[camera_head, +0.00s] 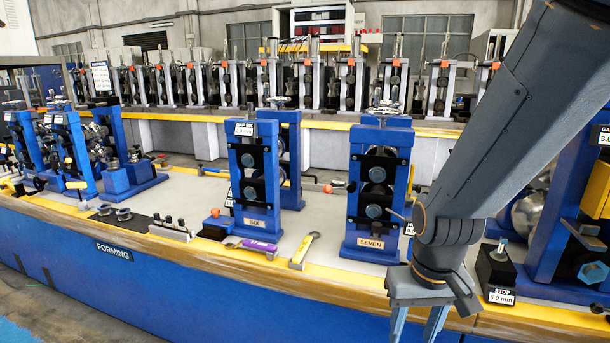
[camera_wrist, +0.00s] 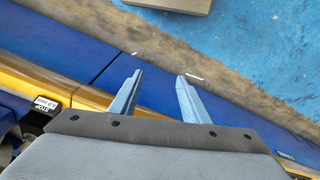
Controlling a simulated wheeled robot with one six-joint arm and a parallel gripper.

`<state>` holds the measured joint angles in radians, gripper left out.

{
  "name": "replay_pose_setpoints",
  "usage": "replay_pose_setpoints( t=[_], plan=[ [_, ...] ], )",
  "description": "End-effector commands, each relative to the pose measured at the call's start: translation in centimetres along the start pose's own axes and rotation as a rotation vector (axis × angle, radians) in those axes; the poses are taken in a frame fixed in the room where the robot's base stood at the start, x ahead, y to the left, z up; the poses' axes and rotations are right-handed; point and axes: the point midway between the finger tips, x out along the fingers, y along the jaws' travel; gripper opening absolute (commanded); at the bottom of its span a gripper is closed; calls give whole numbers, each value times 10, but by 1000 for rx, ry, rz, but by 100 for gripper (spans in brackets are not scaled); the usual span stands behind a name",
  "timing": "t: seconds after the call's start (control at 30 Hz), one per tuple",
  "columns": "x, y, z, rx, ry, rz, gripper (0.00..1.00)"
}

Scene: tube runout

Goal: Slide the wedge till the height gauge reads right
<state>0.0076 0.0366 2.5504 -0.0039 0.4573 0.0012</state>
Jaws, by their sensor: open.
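My gripper (camera_head: 417,328) hangs over the front edge of the bench, right of the stand marked SEVEN (camera_head: 376,195). In the wrist view its two fingers (camera_wrist: 160,78) are apart with nothing between them. A small display (camera_head: 409,229) beside SEVEN is mostly hidden behind my arm, and only the start of its reading shows. I cannot make out a wedge for certain; the area right of SEVEN is covered by my arm. A black block marked STOP 6.0 mm (camera_head: 496,275) stands right of my gripper; its label also shows in the wrist view (camera_wrist: 44,106).
Stand SIX (camera_head: 255,180) is left of SEVEN. A purple tool (camera_head: 251,245) and a yellow-handled tool (camera_head: 305,250) lie before it. A blue stand with a yellow block (camera_head: 596,190) is at the far right.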

Motion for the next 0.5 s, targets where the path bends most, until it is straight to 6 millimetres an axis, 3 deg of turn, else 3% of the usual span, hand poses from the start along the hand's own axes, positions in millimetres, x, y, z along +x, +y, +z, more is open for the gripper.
replay_pose_setpoints(
  t=[0.1,0.2,0.5],
  plan=[
    [-13,-4,22,1,-69,-5,42],
    [-16,-5,31,2,-96,-7,42],
    [-15,-5,31,2,-98,-7,42]
  ],
)
